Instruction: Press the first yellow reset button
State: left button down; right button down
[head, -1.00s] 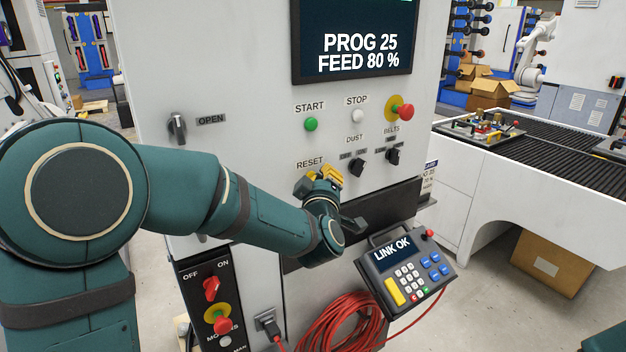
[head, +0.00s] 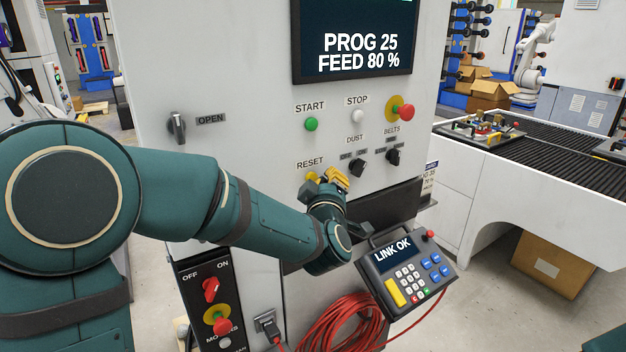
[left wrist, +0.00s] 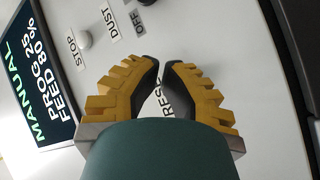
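The yellow reset button (head: 312,176) sits on the grey machine panel just below the RESET label, partly covered by my left gripper. My left gripper (head: 334,178) has yellow fingers and is close in front of the panel, just right of the button. I cannot tell whether it touches the button. In the left wrist view the fingers (left wrist: 161,66) are brought together at the tips with only a thin gap and nothing seen between them. Part of the RESET label shows between them; the button is hidden there. My right gripper is not in view.
Nearby on the panel are the green start button (head: 311,124), white stop button (head: 357,116), red emergency button (head: 405,111) and two black knobs (head: 393,156). A keypad pendant (head: 408,270) hangs below right of the gripper, above a coiled red cable (head: 340,325).

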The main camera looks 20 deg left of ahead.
pick_arm(q)
jog(key=s+d, duration=0.1)
jog(key=d, duration=0.1)
jog(key=s+d, duration=0.2)
jog(key=shift+b, duration=0.4)
dwell(0.5)
notch_tip(320, 180, down, 26)
jog(key=s+d+m+g+h, duration=0.3)
jog(key=m+g+h, duration=0.3)
jog(key=m+g, duration=0.1)
jog(key=s+d+f+m+g+h, duration=0.1)
jog(key=s+f+m+g, duration=0.3)
jog(key=s+f+g, duration=0.5)
jog(key=s+f+h, duration=0.1)
jog(key=s+f, duration=1)
jog(key=s, duration=0.1)
jog(key=shift+d+g+h, duration=0.25)
jog(key=shift+g+h, duration=0.05)
